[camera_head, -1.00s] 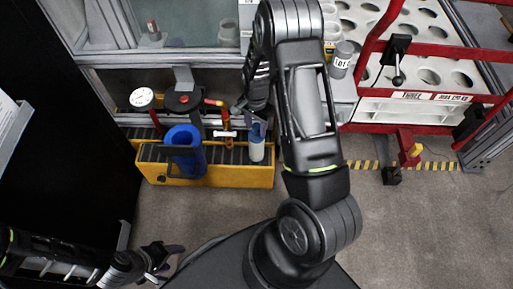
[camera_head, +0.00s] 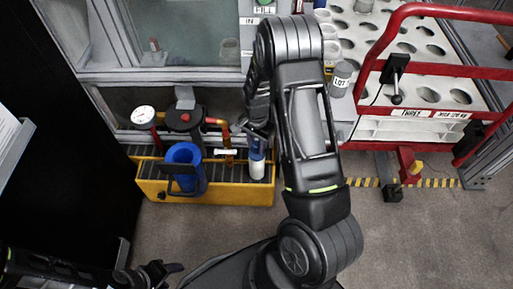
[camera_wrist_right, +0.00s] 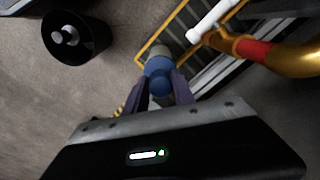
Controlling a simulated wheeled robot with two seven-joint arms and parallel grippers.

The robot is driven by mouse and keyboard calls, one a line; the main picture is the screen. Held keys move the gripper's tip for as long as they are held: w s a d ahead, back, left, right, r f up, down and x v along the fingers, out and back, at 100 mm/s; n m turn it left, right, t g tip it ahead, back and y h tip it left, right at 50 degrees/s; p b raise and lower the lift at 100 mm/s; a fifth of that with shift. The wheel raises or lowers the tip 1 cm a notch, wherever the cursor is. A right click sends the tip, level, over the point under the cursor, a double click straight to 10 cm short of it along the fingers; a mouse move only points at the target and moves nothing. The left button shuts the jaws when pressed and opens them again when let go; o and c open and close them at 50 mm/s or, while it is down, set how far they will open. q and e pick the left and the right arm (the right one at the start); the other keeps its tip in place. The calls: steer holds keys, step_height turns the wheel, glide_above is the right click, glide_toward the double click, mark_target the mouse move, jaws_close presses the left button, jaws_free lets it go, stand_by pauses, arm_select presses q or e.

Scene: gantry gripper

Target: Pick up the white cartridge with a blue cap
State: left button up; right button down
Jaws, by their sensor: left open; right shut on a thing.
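The white cartridge with a blue cap (camera_head: 257,167) stands upright at the right end of the yellow tray (camera_head: 225,195) in the head view. My right gripper (camera_head: 258,132) reaches down from above and is shut on the cap, partly hiding it. In the right wrist view the blue cap (camera_wrist_right: 158,73) sits between the two fingers (camera_wrist_right: 160,92), with the cartridge's body mostly hidden under it. I cannot tell whether the cartridge's foot touches the tray. My left gripper (camera_head: 163,271) is open and empty, low at the left and away from the tray.
A blue cylinder (camera_head: 184,156), a white-faced gauge (camera_head: 143,116) and orange pipework (camera_head: 227,140) stand close left of the cartridge. A glass cabinet (camera_head: 180,35) is behind. A red-framed rack (camera_head: 430,10) is at the right. The grey floor (camera_head: 430,240) in front is clear.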

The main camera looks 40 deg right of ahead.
steer(key=shift+s+a+r, duration=0.1)
steer(key=shift+r, duration=0.3)
step_height(320, 180, up, 6)
steer(key=shift+r+p, duration=0.2)
steer(key=shift+p, duration=0.8)
steer(key=s+a+p, duration=0.2)
steer(key=s+a, duration=1)
steer(key=s, duration=0.3)
steer(key=shift+a+f+p, duration=0.25)
steer(key=shift+a+p, duration=0.05)
steer(key=shift+p, duration=0.1)
